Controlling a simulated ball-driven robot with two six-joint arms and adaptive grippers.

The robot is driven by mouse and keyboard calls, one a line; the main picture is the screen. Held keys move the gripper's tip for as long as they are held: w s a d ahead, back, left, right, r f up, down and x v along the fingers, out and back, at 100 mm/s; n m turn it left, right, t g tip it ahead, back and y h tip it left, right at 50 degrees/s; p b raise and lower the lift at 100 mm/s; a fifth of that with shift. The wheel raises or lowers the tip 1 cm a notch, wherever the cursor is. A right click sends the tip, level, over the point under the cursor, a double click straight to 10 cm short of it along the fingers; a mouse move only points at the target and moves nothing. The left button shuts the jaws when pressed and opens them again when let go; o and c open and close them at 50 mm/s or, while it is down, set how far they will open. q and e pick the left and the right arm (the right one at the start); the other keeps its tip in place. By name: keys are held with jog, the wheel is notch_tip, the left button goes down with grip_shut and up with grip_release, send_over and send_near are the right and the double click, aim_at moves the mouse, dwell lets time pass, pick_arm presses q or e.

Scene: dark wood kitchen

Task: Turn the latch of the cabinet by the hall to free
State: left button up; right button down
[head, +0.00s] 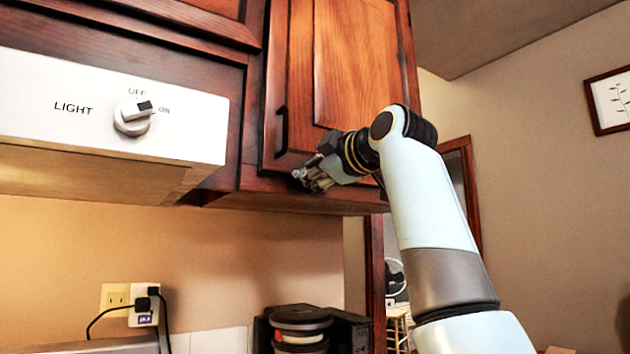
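The wooden cabinet by the hall (345,60) hangs at the upper middle in the head view, its door closed. It has a dark vertical handle (281,130) at the door's left edge. My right gripper (305,180) is at the door's lower edge, its fingers pointing left, close to the bottom frame. I cannot make out a latch; the gripper covers that part of the door. Whether the fingers are open, shut or touching anything is too small to tell. My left gripper is out of view.
A white range hood (60,120) with a light knob (133,117) juts out at the left. A black appliance (345,330) stands below the cabinet. A doorway (458,190) opens behind my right arm. A framed picture (612,100) hangs at the right.

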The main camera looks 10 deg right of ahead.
jog(key=n+b, duration=0.1)
jog(key=f+n+b, duration=0.1)
jog(key=n+b, duration=0.1)
jog(key=n, duration=0.1)
jog(key=shift+s+a+f, duration=0.1)
jog(key=shift+a+f, duration=0.15)
jog(key=shift+f, duration=0.1)
jog(key=shift+f+n+b, duration=0.25)
jog(key=shift+n+b, duration=0.5)
jog(key=shift+n, duration=0.35)
jog(key=c, duration=1.3)
grip_release()
jog(key=shift+o, duration=0.2)
jog(key=shift+s, duration=0.1)
jog(key=v, duration=1.1)
jog(key=shift+s, duration=0.4)
jog(key=shift+d+f, duration=0.1)
jog(key=shift+d, duration=0.05)
